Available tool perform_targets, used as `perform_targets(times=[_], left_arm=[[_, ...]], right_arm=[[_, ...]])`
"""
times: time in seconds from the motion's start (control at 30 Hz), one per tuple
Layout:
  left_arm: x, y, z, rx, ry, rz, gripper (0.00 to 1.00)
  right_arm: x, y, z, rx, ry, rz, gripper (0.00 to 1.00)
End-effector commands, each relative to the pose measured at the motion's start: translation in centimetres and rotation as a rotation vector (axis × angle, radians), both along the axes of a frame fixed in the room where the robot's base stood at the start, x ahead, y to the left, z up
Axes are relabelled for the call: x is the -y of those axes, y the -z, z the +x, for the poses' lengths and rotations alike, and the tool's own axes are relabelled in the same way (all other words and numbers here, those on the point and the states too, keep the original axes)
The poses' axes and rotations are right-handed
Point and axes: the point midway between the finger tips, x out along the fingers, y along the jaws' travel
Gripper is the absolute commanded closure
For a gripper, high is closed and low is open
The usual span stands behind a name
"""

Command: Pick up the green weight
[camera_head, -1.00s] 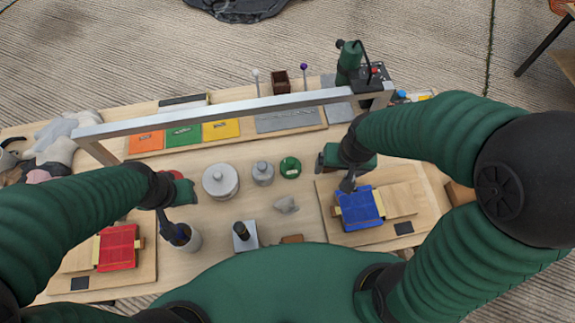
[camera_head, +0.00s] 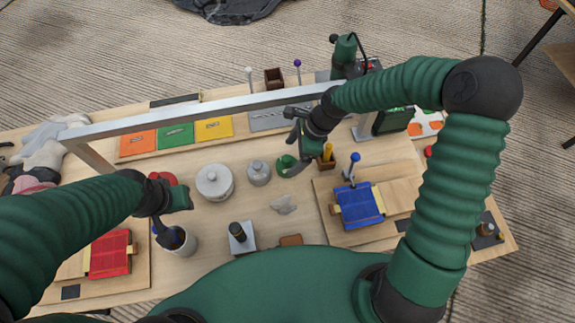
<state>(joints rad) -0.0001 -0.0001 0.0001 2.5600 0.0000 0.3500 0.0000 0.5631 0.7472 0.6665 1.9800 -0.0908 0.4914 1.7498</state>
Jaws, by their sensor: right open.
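The green weight (camera_head: 284,165) is a small round green piece on the wooden table, right of two grey weights, a large one (camera_head: 215,182) and a smaller one (camera_head: 259,172). My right gripper (camera_head: 297,143) is open and reaches over the green weight from the upper right, partly covering it. I cannot tell whether the fingers touch it. My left gripper (camera_head: 180,202) is at the left, near a white cup (camera_head: 178,245) with a dark blue item in it. Its jaw opening is not clear.
A metal bar (camera_head: 200,117) crosses above the table behind the weights. A blue block on a wooden board (camera_head: 358,207) is at the right, a red one (camera_head: 110,253) at the left. A grey rock (camera_head: 284,204) lies in front.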

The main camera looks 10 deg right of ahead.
Motion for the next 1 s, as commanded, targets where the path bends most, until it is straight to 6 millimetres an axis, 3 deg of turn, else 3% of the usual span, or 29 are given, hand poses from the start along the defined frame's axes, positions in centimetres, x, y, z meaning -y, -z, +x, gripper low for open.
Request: perform_targets(times=[0.2,0.47,1.0], left_arm=[[0.0,0.8,0.0,0.000,-0.001,0.000,0.64],[0.0,0.8,0.0,0.000,0.000,0.000,0.64],[0.0,0.8,0.0,0.000,0.000,0.000,0.64]], right_arm=[[-1.7,3.6,-0.5,-0.003,-0.006,0.001,0.15],[-1.9,4.0,-0.4,0.001,-0.003,-0.001,0.15],[-1.9,4.0,-0.4,0.001,-0.004,0.000,0.83]])
